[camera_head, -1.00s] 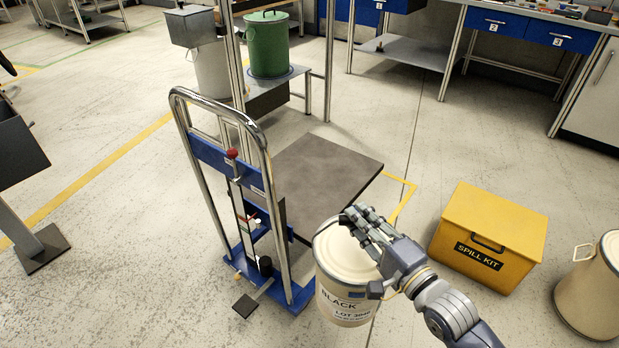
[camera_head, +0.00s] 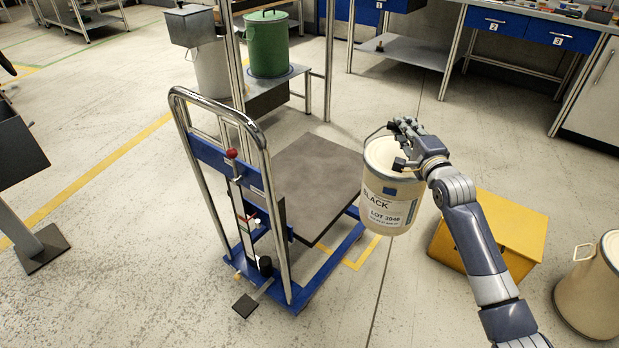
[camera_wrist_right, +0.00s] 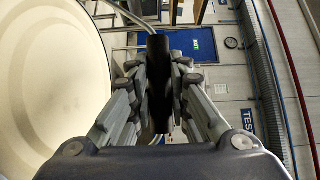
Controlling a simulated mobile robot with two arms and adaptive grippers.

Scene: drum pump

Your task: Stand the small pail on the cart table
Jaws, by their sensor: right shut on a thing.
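The small pail (camera_head: 390,195) is cream-coloured, with a white label reading BLACK, LOT 3048. It hangs upright in the air at the right edge of the cart table (camera_head: 315,178), overlapping its right corner in the head view. My right gripper (camera_head: 405,135) is above the pail's top, shut on its handle. In the wrist view, my right gripper (camera_wrist_right: 160,85) clamps a dark handle grip, and the pail's pale top (camera_wrist_right: 50,80) fills the left. The cart table is a flat dark top, bare where it shows. My left gripper is not in view.
The cart's tall push handle (camera_head: 225,115) stands left of the table. A yellow spill kit box (camera_head: 505,225) lies on the floor behind my right arm. Another cream drum (camera_head: 595,290) stands at far right. A green drum (camera_head: 268,45) sits on a stand behind.

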